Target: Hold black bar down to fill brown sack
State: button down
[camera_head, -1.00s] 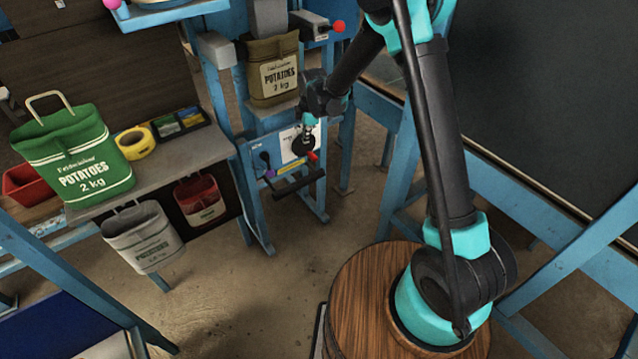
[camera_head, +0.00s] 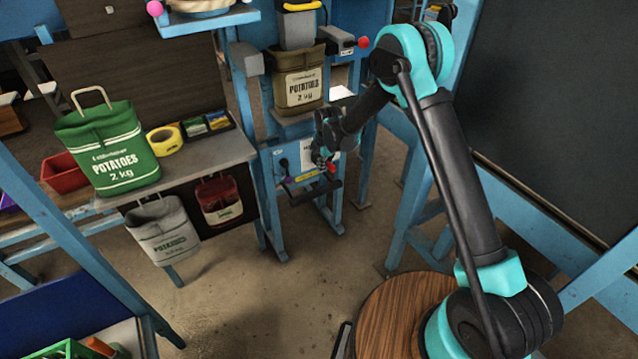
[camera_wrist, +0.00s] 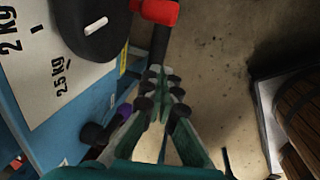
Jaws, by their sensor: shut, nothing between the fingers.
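The brown sack (camera_head: 301,88), labelled potatoes 2 kg, hangs upright under the grey spout of the blue filling stand.
A red knob (camera_wrist: 158,12) and a dial (camera_wrist: 88,28) with weight marks sit close to my fingers. A green sack (camera_head: 108,150) and yellow tape (camera_head: 164,140) are on the bench at left. Grey and red sacks hang below it. The floor before the stand is clear.

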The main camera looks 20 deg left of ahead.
aim_at(317, 191)
jog(key=f, duration=0.4)
jog(key=w+a+f, duration=0.1)
jog(key=f, duration=0.4)
jog(key=a+f, duration=0.1)
jog(key=f, duration=0.3)
jog(key=shift+w+a+f, duration=0.1)
jog(key=shift+w+f, duration=0.15)
jog(key=shift+w, duration=0.15)
